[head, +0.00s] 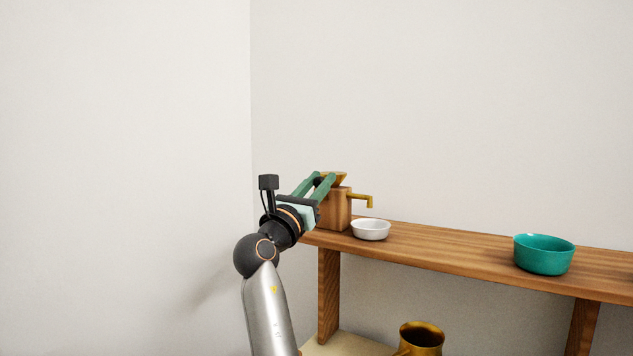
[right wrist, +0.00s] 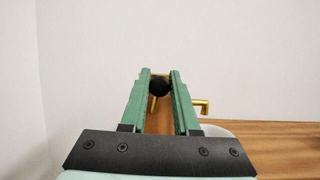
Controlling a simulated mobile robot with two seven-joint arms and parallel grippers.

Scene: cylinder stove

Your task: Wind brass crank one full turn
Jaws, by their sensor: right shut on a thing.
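A wooden grinder (head: 335,210) stands at the left end of the wooden shelf in the head view, with a brass spout (head: 363,200) on its right side. A brass part (head: 340,183) shows at its top, partly behind the fingers. My right gripper (head: 324,180) reaches over the grinder from the left. In the right wrist view its green fingers (right wrist: 160,82) are shut on a round black knob (right wrist: 160,86). A short piece of the brass crank (right wrist: 153,103) shows below the knob; the rest is hidden. My left gripper is not in view.
A white bowl (head: 370,230) stands close to the right of the grinder on the shelf (head: 455,245). A teal bowl (head: 544,256) stands further right, with clear shelf between. A brass mug (head: 420,338) is below the shelf. Bare walls lie behind and left.

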